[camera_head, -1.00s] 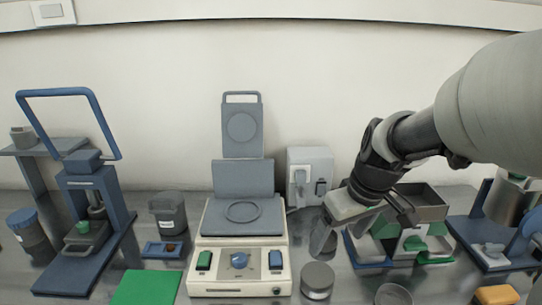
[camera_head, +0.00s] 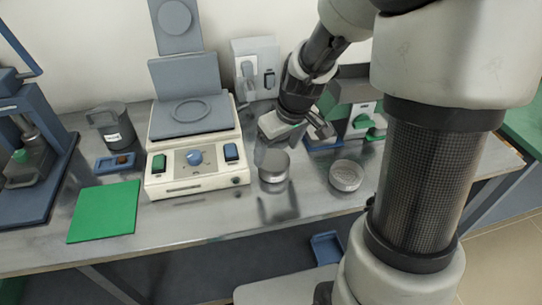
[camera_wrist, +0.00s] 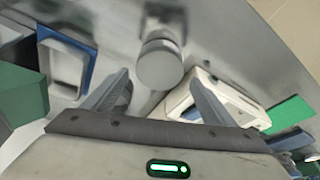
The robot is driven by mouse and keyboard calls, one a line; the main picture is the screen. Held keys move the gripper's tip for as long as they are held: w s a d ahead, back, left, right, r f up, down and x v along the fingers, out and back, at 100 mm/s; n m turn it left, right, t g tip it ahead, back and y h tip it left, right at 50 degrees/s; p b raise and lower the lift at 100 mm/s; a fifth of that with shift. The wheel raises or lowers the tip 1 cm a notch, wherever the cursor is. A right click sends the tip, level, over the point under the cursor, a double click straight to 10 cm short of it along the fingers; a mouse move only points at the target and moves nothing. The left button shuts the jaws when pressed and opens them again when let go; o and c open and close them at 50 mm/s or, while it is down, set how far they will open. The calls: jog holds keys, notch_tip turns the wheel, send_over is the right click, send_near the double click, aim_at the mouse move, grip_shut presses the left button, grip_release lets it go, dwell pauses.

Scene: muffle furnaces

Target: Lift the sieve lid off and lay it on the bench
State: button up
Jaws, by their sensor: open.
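A short round grey metal container with a flat, plain top, which looks like the lidded sieve (camera_head: 274,167), stands on the bench right of the cream balance-like device. In the wrist view its disc-shaped top, the lid (camera_wrist: 160,66), faces me. The seam between lid and sieve is too small to make out. My gripper (camera_head: 293,143) is open and empty, above and behind the sieve. In the wrist view my gripper (camera_wrist: 160,78) has its fingers spread wide, with the lid showing between and beyond them, apart from both. The bench (camera_head: 225,215) is grey metal.
An open round dish (camera_head: 346,176) stands right of the sieve. The cream device (camera_head: 195,180) is to the left, with a green mat (camera_head: 105,210) beyond it. A green-and-grey apparatus (camera_head: 355,115) stands behind right. Bare bench lies in front of the sieve.

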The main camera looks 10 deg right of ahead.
aim_at(274, 159)
jog(key=x, duration=0.3)
jog(key=shift+w+f+b, duration=0.15)
jog(key=shift+f+b, duration=0.15)
jog(key=shift+f, duration=0.05)
jog(key=shift+r, duration=0.1)
jog(key=c, duration=0.8)
